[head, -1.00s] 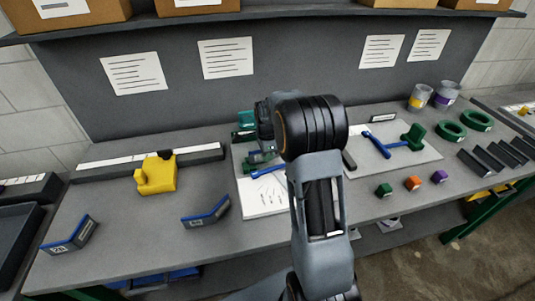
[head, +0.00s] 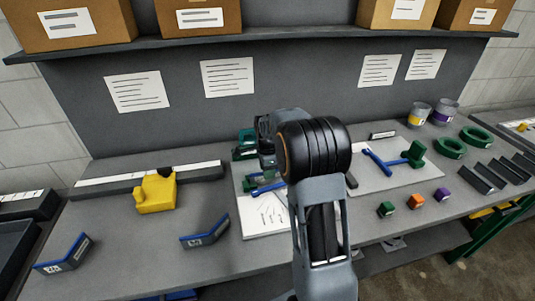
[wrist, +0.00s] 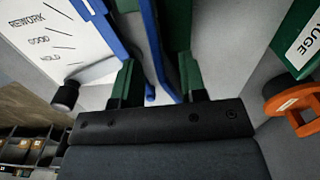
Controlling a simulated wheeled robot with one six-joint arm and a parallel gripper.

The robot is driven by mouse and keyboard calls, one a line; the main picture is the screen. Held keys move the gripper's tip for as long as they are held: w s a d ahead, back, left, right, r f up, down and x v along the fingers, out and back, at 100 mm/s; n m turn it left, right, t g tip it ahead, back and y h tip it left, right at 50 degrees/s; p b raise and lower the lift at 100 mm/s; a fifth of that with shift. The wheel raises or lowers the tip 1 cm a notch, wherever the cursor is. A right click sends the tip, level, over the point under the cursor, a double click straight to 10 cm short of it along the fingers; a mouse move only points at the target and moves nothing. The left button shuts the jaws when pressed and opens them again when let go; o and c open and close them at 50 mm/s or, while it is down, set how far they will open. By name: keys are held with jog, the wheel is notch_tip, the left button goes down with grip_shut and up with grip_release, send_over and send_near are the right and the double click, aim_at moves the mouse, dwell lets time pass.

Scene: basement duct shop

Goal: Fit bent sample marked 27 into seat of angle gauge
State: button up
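My gripper's green fingers (wrist: 160,85) show in the wrist view, close on either side of a blue-edged grey plate (wrist: 152,40), which looks like a bent sample; its number does not show. A green block (wrist: 300,35) with a label ending in "UGE" stands at right. A sheet (wrist: 45,35) reading REWORK, GOOD, HOLD lies at left beside a blue bar (wrist: 100,25). In the head view my arm hides most of the gauge; green and blue parts (head: 262,188) show past it. Two other blue-edged bent samples stand at left, one far left (head: 62,254), one nearer (head: 206,232).
A yellow block (head: 156,192) stands at back left. Green rings (head: 449,148) and dark angled pieces lie further right. The front left bench is mostly clear.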

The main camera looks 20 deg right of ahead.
notch_tip(320, 180, up, 12)
dwell(0.4)
jog(key=shift+f, duration=0.15)
jog(key=s+a+f+n+t, duration=0.1)
jog(key=s+a+n, duration=0.4)
jog(key=s+n, duration=0.5)
jog(key=s+a+n+t, duration=0.2)
jog(key=s+a+n, duration=0.3)
jog(key=s+n, duration=0.4)
jog(key=s, duration=0.3)
jog(key=shift+a+f+n+t+p, duration=0.2)
jog(key=shift+f+n+t+p, duration=0.1)
jog(key=shift+f+n+p, duration=0.1)
jog(key=shift+s, duration=0.15)
